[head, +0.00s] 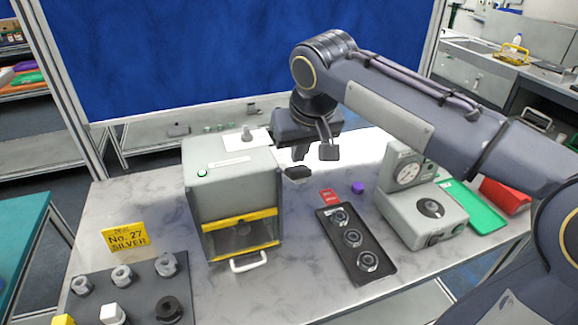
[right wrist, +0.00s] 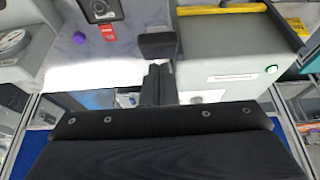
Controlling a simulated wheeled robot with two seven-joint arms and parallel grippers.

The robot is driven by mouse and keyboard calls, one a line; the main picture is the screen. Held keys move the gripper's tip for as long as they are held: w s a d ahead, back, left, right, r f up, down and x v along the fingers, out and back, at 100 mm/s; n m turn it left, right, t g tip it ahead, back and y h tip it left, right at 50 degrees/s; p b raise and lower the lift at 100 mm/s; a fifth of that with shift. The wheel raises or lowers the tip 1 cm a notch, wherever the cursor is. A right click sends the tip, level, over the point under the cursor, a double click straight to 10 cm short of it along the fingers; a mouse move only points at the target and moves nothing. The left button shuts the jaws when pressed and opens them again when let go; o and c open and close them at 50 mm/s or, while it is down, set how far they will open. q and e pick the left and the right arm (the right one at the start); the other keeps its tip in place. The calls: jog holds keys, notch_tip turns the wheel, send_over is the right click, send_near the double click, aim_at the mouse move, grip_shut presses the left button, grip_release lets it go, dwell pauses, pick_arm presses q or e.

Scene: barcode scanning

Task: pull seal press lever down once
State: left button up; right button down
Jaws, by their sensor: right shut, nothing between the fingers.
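The seal press appears to be the grey box (head: 232,185) with a yellow-framed front opening and a white front handle, left of centre on the table. It also shows at the right in the right wrist view (right wrist: 225,65). A dark flat block (head: 298,172), which looks like the lever's end, sticks out by its right side; it also shows in the right wrist view (right wrist: 158,45). My right gripper (head: 301,153) is shut and empty just above this block; whether they touch is unclear. Its fingers (right wrist: 152,85) show in the right wrist view. My left gripper is out of view.
A black tray (head: 378,275) with round parts lies right of the press, near a purple cap (head: 358,188) and a red tag (head: 328,196). A grey dial device (head: 420,208) stands further right, beside a green tray (head: 478,212). A yellow sign (head: 126,238) stands left.

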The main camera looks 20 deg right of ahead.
jog(key=shift+r+p, duration=1.9)
jog(key=shift+r, duration=0.15)
jog(key=shift+s+f, duration=0.15)
jog(key=s+a+f+m+t+y+b, duration=0.1)
jog(key=s+f+y, duration=0.3)
jog(key=s+f, duration=1.3)
jog(key=s, duration=0.3)
jog(key=shift+s+f, duration=0.25)
jog(key=shift+s, duration=0.1)
